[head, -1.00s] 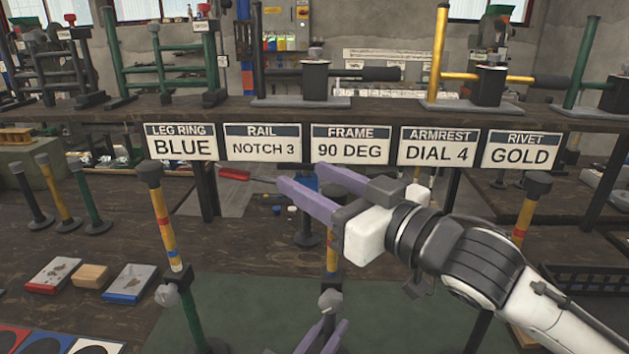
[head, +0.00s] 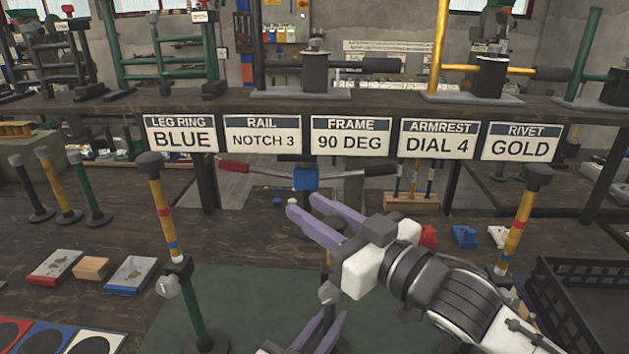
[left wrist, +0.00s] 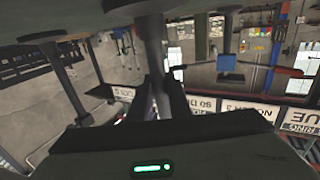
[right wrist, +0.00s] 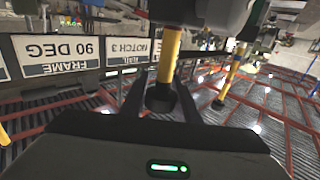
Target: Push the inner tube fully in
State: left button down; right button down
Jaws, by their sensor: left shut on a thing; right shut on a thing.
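My right gripper (head: 312,215) is above my left gripper (head: 325,330) in the middle of the head view. In the right wrist view, the right fingers (right wrist: 160,98) close around the dark capped end of a yellow inner tube (right wrist: 170,55). In the head view the right gripper hides most of this tube. A grey clamp knob (head: 329,292) shows between the two grippers. In the left wrist view, the left fingers (left wrist: 158,100) are shut on a dark upright tube (left wrist: 152,45). How much of the inner tube is inside cannot be told.
Similar yellow-topped posts stand at left (head: 163,205) and right (head: 521,215). The shelf carries signs (head: 349,136). A black tray (head: 590,290) is at right. The green mat (head: 245,290) is mostly clear.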

jog(key=shift+f, duration=1.45)
jog(key=c, duration=1.4)
grip_release()
jog(key=shift+o, duration=0.2)
jog(key=shift+r, duration=0.1)
jog(key=shift+s+d, duration=0.1)
jog(key=v, duration=1.1)
jog(key=shift+s+d, duration=0.25)
jog(key=shift+s, duration=0.05)
